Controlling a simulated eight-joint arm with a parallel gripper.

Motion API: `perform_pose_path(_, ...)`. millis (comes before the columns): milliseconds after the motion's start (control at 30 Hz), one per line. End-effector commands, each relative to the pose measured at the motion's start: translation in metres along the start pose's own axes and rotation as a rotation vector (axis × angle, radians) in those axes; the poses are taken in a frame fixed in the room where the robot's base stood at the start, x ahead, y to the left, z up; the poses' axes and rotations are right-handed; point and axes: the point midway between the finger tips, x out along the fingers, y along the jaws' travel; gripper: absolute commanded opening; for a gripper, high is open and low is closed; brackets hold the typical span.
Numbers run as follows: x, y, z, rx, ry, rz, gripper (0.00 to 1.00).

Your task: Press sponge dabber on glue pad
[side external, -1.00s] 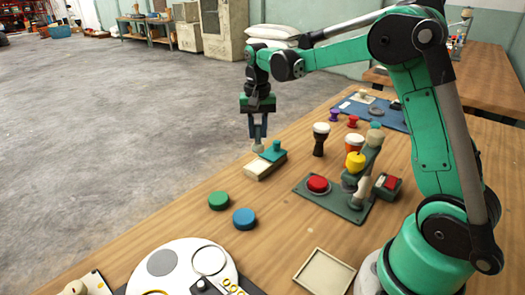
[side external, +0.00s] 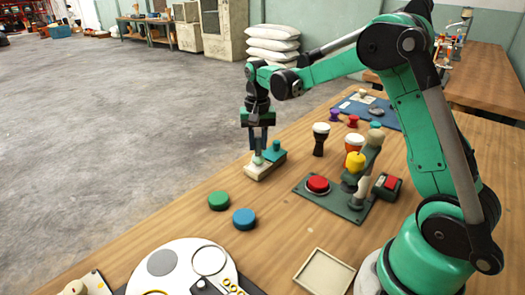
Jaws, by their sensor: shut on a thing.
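My gripper (side external: 258,148) points straight down and is shut on the sponge dabber (side external: 258,159), a small pale piece below the fingers. The dabber's lower end is at the top of a cream block (side external: 263,172), which appears to be the glue pad, on its left part. Contact looks likely, but the exact touching line is too small to tell.
Green (side external: 219,201) and blue (side external: 244,219) discs lie in front of the pad. A white round plate (side external: 160,245) and an empty tray (side external: 324,272) are nearer.

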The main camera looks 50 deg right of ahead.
Motion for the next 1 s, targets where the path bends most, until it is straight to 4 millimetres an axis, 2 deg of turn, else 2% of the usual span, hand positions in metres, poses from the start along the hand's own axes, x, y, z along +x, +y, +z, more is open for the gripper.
perform_pose_path(1000,0.010,0.000,0.000,0.000,0.000,0.000,0.00)
